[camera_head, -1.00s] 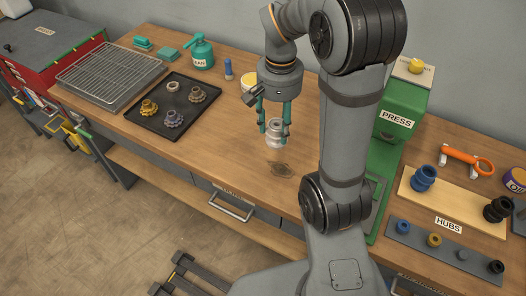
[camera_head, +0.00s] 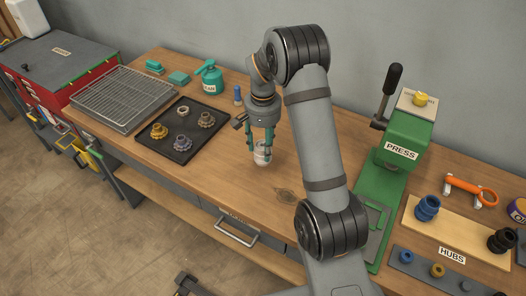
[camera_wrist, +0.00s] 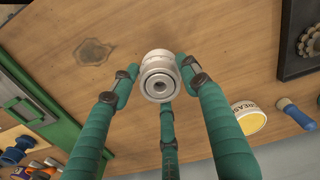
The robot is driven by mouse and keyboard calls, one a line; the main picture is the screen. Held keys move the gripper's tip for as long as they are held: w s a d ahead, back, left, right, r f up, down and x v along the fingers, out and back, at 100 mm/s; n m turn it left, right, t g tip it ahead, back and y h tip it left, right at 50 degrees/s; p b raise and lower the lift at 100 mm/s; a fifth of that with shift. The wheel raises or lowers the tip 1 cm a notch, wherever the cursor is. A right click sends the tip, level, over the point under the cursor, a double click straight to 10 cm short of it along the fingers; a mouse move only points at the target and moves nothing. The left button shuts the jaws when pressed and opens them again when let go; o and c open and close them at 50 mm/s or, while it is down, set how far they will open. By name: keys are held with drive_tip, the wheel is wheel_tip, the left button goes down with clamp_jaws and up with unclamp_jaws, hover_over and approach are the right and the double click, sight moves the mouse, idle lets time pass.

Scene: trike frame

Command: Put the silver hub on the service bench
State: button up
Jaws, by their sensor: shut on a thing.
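The silver hub (camera_head: 262,152) is a pale, stepped ring-shaped part over the middle of the wooden bench (camera_head: 210,178). My gripper (camera_head: 260,143) points down and its green fingers are shut around the hub. In the wrist view the hub (camera_wrist: 158,76) sits between the fingertips, with its round bore facing the camera. I cannot tell whether the hub's underside touches the wood or hangs just above it.
A dark tray (camera_head: 160,149) with several toothed parts and a wire rack (camera_head: 122,95) lie to the left. A green press (camera_head: 398,160) and a HUBS board (camera_head: 470,233) stand to the right. A GREASE tub (camera_wrist: 249,117) is near the gripper. Bare wood surrounds the hub.

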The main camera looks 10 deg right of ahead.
sight(263, 154)
drive_tip(key=shift+f+p, duration=0.4)
drive_tip(key=shift+f, duration=1.4)
drive_tip(key=shift+s, duration=0.1)
drive_tip(key=shift+f, duration=0.2)
drive_tip(key=o, duration=1.4)
wheel_tip(263, 154, up, 12)
drive_tip(key=shift+r+b, duration=0.2)
drive_tip(key=shift+b, duration=0.5)
